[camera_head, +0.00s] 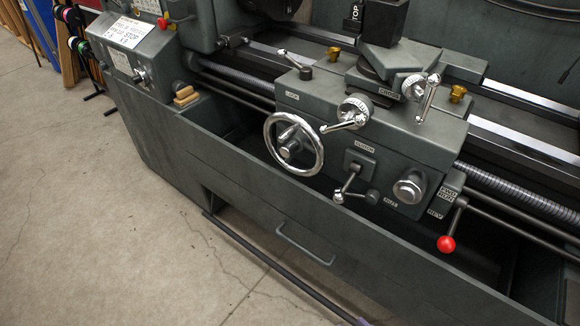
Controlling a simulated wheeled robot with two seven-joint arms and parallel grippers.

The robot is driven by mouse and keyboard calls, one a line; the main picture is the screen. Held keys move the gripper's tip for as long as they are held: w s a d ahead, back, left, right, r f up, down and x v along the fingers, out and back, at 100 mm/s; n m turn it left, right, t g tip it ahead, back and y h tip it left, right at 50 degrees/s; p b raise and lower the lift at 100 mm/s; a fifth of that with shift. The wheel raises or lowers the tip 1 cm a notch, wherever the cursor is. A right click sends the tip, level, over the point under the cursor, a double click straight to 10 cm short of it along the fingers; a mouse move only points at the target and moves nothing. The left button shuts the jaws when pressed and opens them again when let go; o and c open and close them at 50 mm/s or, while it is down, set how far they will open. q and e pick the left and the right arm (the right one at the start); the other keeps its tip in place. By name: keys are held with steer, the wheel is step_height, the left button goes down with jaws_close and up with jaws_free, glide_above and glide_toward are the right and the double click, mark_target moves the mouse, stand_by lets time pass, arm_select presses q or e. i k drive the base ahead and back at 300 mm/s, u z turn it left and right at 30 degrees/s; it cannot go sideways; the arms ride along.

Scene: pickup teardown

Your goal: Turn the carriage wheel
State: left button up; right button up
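The carriage wheel (270,158) is a chrome handwheel with a central hub and a small handle. It sits on the left of the front face of the lathe's grey-green carriage (420,148). Nothing touches the wheel or covers it. Neither of my grippers shows in the head view.
A red-knobbed lever (446,244) and a chrome clutch lever (349,186) stick out right of the wheel. Crank handles (428,98) stand above. The chip tray's front wall (235,165) runs below. The concrete floor (110,220) at left is clear.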

mark_target(298, 137)
steer(key=u, duration=1.8)
steer(key=i, duration=1.4)
steer(key=z, duration=2.65)
